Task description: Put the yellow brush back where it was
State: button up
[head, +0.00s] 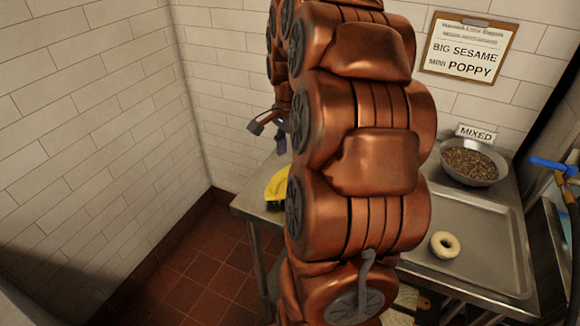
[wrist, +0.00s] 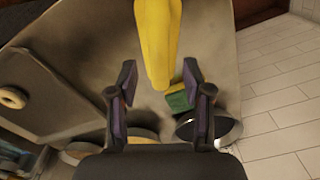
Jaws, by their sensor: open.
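The yellow brush (head: 277,187) shows at the left edge of the steel table in the head view, partly hidden behind my arm, with dark bristles below it. In the wrist view the brush (wrist: 157,35) reaches down from the top edge, and its lower end lies between the lines of my fingers. My gripper (wrist: 159,75) is open, with a finger on each side of the brush and a visible gap to both. In the head view only a bit of my gripper (head: 282,142) shows beside my arm, above the brush.
A green and yellow sponge (wrist: 180,98) and a round metal vessel (wrist: 218,130) sit near the right finger. A steel tray (head: 490,272) holds a bagel (head: 444,245). A bowl of seeds (head: 470,160) stands behind it. White tiled walls (head: 80,110) bound the table.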

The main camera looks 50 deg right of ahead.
jog(key=shift+r+b, duration=0.35)
jog(key=shift+r, duration=2.6)
jog(key=s+a+f+n, duration=0.1)
jog(key=a+f+n, duration=0.1)
jog(key=a+n, duration=0.65)
jog(key=s+a+f+n+g, duration=0.1)
jog(key=s+a+f+n, duration=0.3)
jog(key=s+a, duration=0.4)
jog(key=s+a+f+n, duration=0.4)
jog(key=s+a+n, duration=0.2)
jog(key=a, duration=0.5)
jog(key=shift+s+a+f+n+g, duration=0.3)
jog(key=shift+s+n+g, duration=0.1)
jog(key=shift+s, duration=0.75)
jog(key=shift+r, duration=0.1)
notch_tip(320, 180, up, 5)
jog(key=p, duration=0.5)
